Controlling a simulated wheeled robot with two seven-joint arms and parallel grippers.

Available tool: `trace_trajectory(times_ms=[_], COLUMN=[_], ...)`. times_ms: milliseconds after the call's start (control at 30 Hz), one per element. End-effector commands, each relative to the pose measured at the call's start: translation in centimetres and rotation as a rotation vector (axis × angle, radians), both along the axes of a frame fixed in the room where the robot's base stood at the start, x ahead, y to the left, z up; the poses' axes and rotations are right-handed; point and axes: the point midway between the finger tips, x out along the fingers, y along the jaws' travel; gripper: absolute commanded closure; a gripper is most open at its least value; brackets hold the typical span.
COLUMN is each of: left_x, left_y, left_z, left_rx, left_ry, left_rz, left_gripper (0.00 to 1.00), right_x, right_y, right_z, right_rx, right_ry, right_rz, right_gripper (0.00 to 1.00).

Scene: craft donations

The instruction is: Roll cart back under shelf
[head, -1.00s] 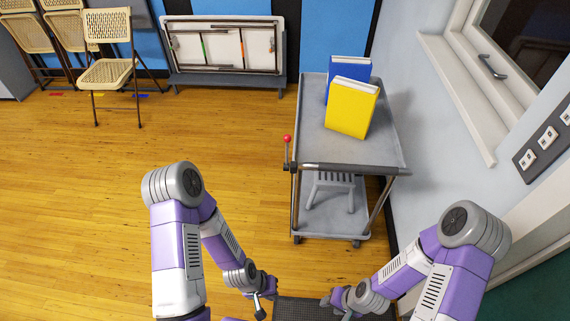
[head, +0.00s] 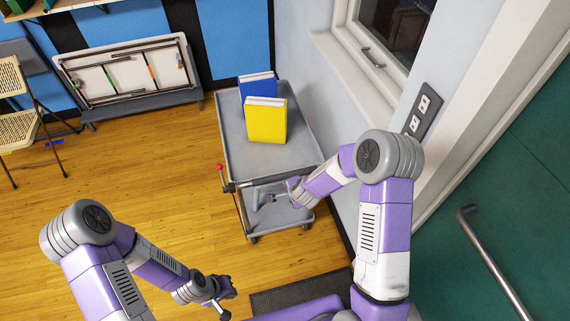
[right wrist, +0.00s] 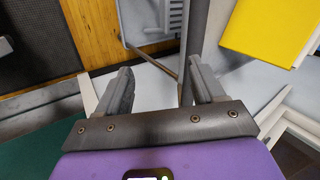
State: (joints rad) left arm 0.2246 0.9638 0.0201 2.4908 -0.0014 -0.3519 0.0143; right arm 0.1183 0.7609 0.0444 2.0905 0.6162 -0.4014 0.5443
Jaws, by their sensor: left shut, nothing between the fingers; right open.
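The grey cart (head: 290,135) stands against the right wall, carrying a blue book (head: 257,86) and a yellow book (head: 266,121) upright on its top. Its near edge has a handle bar (head: 262,182) with a red-knobbed lever at the left end. My right gripper (head: 278,197) is at this near edge. In the right wrist view my right gripper (right wrist: 160,85) is open, with the grey handle bar (right wrist: 192,50) running between its fingers, closer to the right finger. Contact cannot be told. My left gripper (head: 224,309) is shut and empty, low over the floor.
Part of a wooden shelf (head: 75,5) shows at the top left. A folded table (head: 130,75) leans by the blue wall, with folding chairs (head: 18,130) at left. A dark mat (head: 300,292) lies in front. A green door (head: 520,200) is at right. The floor left of the cart is clear.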

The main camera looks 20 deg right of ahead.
Motion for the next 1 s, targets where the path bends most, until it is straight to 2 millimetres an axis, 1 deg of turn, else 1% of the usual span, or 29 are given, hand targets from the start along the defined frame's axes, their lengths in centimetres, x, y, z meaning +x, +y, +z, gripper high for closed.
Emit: trace_trajectory(times_ms=[33,100,200,267,367,467,767,800,1000], left_x=[0.0,0.0,0.0,0.0,0.0,0.0,0.0,0.0,0.0], left_y=[0.0,0.0,0.0,0.0,0.0,0.0,0.0,0.0,0.0], left_z=[1.6,2.2,2.5,2.5,2.0,1.4,-0.3,-0.8,-2.0], left_rx=[0.000,0.000,0.000,0.000,0.000,0.000,0.000,0.000,0.000], left_ry=[0.000,0.000,0.000,0.001,0.001,0.001,0.001,0.001,0.001], left_rz=[0.000,0.000,0.000,0.001,0.001,0.001,0.001,0.001,0.001], left_gripper=[1.00,1.00,1.00,1.00,1.00,1.00,1.00,1.00,1.00], right_x=[1.0,1.9,2.6,2.9,3.3,4.2,7.7,8.2,10.1], right_y=[-0.3,-0.6,-0.9,-0.9,-0.9,-0.9,-0.9,-0.9,-0.9], right_z=[2.5,3.9,5.0,4.9,4.1,2.8,-2.0,-2.7,-5.1], right_rx=[0.017,0.039,0.057,0.063,0.064,0.064,0.062,0.062,0.061], right_ry=[-0.021,-0.040,-0.055,-0.058,-0.058,-0.057,-0.057,-0.057,-0.058], right_rz=[-0.048,-0.102,-0.146,-0.157,-0.159,-0.159,-0.157,-0.156,-0.155], right_gripper=[0.32,0.32,0.32,0.32,0.32,0.32,0.32,0.32,0.32])
